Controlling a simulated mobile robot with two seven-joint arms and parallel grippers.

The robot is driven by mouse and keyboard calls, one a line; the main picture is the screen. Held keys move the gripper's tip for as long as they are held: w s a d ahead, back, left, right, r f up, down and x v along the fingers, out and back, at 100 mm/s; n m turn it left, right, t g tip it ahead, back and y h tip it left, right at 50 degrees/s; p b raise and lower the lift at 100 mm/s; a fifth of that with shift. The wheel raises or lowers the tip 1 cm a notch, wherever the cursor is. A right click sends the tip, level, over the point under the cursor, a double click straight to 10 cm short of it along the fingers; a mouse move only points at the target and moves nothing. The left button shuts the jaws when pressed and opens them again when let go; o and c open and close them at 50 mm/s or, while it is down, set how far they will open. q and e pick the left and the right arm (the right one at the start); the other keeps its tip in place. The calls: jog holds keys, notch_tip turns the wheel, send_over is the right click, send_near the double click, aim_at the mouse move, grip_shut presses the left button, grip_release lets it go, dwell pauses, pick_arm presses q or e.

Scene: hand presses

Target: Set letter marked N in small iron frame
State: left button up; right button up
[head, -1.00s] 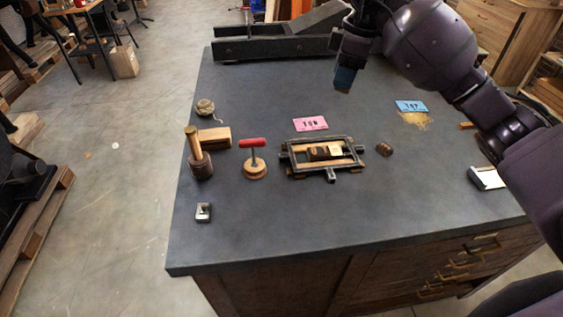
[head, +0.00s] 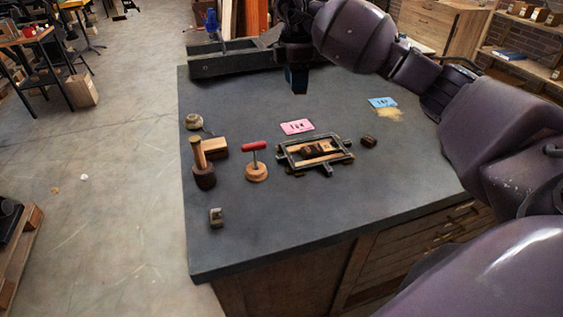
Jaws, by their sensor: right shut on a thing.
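The small iron frame (head: 285,162) lies flat on the dark bench, with pale wooden strips and a block (head: 327,148) inside it. Another small brown block (head: 368,141) lies just outside its right side. No marking can be read on either, so I cannot tell which is N. My right gripper (head: 297,84) is above the far part of the bench, beyond the frame and apart from it. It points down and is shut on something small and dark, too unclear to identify. My left gripper is not in view.
A pink card (head: 297,127) lies behind the frame, a blue card (head: 382,102) farther right. Left of the frame stand a red-handled tool (head: 255,160), a wooden-handled tool (head: 203,170), a wooden block (head: 214,146) and a small metal piece (head: 216,217). The front of the bench is clear.

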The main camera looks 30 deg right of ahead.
jog(key=shift+s+a+n+h, duration=0.1)
jog(key=shift+a+n+h, duration=0.1)
jog(key=shift+n+h, duration=0.15)
jog(key=shift+h, duration=0.25)
send_over(295, 158)
notch_tip(295, 158, down, 14)
jog(key=shift+a+f+b, duration=0.2)
jog(key=shift+f+b, duration=0.4)
jog(key=shift+f, duration=2.45)
jog(key=shift+f, duration=0.4)
